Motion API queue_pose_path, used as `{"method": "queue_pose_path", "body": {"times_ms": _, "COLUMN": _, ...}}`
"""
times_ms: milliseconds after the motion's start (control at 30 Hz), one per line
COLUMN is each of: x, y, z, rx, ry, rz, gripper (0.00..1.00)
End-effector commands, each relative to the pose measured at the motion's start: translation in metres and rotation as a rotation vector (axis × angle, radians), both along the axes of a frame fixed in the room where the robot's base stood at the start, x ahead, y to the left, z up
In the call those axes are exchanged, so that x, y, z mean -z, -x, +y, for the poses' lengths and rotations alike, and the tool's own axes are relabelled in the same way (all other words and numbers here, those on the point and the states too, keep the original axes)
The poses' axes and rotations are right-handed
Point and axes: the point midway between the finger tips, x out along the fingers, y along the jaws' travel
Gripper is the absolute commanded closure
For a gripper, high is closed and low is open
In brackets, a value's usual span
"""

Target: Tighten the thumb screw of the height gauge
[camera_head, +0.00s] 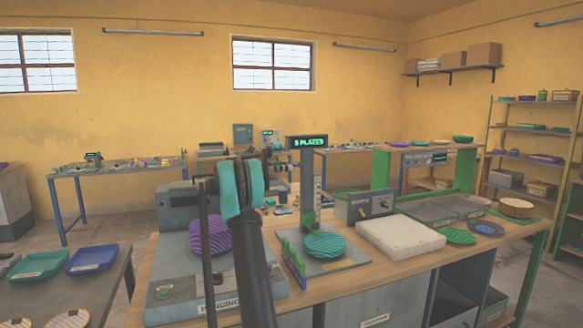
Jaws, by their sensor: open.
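What looks like the height gauge (308,180) is a dark green upright on a grey base on the wooden bench. Its lit display at the top reads "5 PLATES". A pale scale (318,194) runs down its side, and a teal ribbed plate stack (325,245) sits at its foot. The thumb screw is too small to make out. My arm, dark with a teal joint, rises in front, left of the gauge. The dark parts above that joint look like my gripper (254,153), open, holding nothing I can see. It is mostly hidden, and its distance from the gauge is unclear.
A purple plate stack (209,236) stands on a grey machine at left, partly behind my arm. A grey box with a knob (370,204) and a white slab (400,237) lie right of the gauge. A green-legged frame (464,170) stands behind. Green and blue trays lie lower left.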

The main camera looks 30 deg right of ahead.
Motion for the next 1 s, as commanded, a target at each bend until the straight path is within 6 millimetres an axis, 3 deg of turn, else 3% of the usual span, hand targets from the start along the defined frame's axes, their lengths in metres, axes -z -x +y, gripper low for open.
{"method": "queue_pose_path", "body": {"times_ms": 100, "x": 0.000, "y": 0.005, "z": -0.018, "rx": 0.002, "ry": 0.000, "rz": 0.000, "gripper": 0.47}}
{"method": "queue_pose_path", "body": {"times_ms": 300, "x": 0.000, "y": 0.009, "z": -0.034, "rx": 0.001, "ry": 0.000, "rz": 0.000, "gripper": 0.47}}
{"method": "queue_pose_path", "body": {"times_ms": 633, "x": 0.000, "y": 0.009, "z": -0.037, "rx": 0.000, "ry": 0.000, "rz": 0.000, "gripper": 0.47}}
{"method": "queue_pose_path", "body": {"times_ms": 1000, "x": 0.000, "y": 0.009, "z": -0.037, "rx": 0.000, "ry": 0.000, "rz": 0.000, "gripper": 0.91}}
